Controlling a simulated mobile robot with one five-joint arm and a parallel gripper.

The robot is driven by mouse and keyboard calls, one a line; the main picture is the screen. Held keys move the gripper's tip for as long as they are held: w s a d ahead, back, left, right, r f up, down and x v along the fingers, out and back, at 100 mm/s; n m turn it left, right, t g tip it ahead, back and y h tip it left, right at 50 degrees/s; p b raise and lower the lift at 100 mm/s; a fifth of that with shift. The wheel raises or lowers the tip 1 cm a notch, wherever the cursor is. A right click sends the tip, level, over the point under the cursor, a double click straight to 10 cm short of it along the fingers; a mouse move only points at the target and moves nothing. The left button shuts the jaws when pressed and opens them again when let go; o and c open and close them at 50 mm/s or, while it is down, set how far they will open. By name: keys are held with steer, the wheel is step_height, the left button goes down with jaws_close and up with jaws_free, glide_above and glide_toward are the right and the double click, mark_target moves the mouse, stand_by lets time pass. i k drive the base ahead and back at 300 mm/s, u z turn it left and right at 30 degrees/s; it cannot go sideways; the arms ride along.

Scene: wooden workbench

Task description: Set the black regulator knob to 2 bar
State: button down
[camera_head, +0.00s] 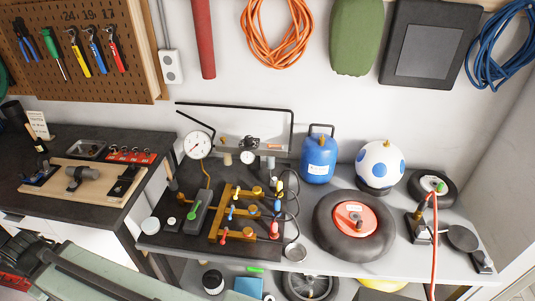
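A regulator with a dark knob on top (252,142) sits at the back of the bench, in front of a grey panel. The knob is small in this view and I cannot read its setting. A small white gauge (247,157) sits just below it; its needle is too small to read. A large round white gauge (197,145) stands to the left; its reading is also unclear. A brass manifold (232,212) with several coloured valve handles lies in front of the regulator. My gripper is not in view.
A blue gas cylinder (318,158), a blue-spotted ball (380,165) and a wheel with a red hub (354,222) stand to the right. Dark hoses curve beside the manifold. A black wire frame (245,106) rises behind the regulator. A dark side bench (85,170) holds tools at left.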

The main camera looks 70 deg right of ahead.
mark_target(249, 139)
steer(key=z, duration=1.85)
steer(key=k, duration=1.15)
steer(key=u, duration=0.85)
steer(key=i, duration=1.45)
steer(key=u, duration=0.2)
